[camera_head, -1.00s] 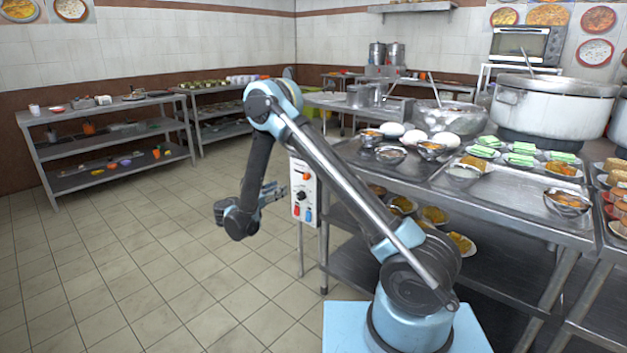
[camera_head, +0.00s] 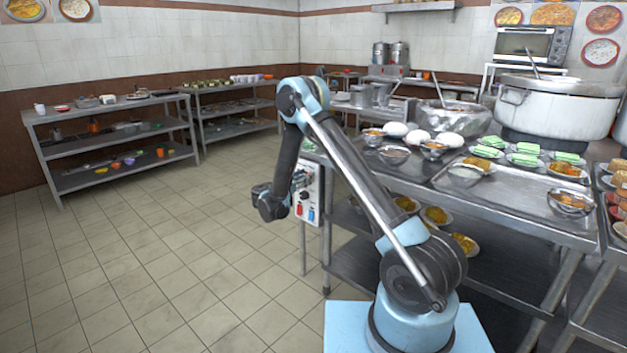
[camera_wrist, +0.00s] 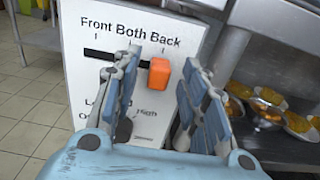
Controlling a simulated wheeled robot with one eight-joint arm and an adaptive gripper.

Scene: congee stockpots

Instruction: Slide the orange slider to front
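The orange slider (camera_wrist: 159,74) is a small block on a white control panel (camera_wrist: 80,30) printed "Front Both Back". It sits at the right end of a dark horizontal slot (camera_wrist: 100,53), below the "Back" mark. In the wrist view my gripper (camera_wrist: 160,62) is open, with one finger on each side of the slider and a gap to each. The fingers cover part of the lower panel and its dark knob. In the head view my gripper (camera_head: 297,182) is close against the panel's left side and hides part of its face, including the slider.
Right of the panel is a steel table (camera_head: 480,205) with bowls on top and plates of food on its lower shelf. A large pot (camera_head: 555,105) stands at the back right. The tiled floor (camera_head: 150,260) left of the panel is clear.

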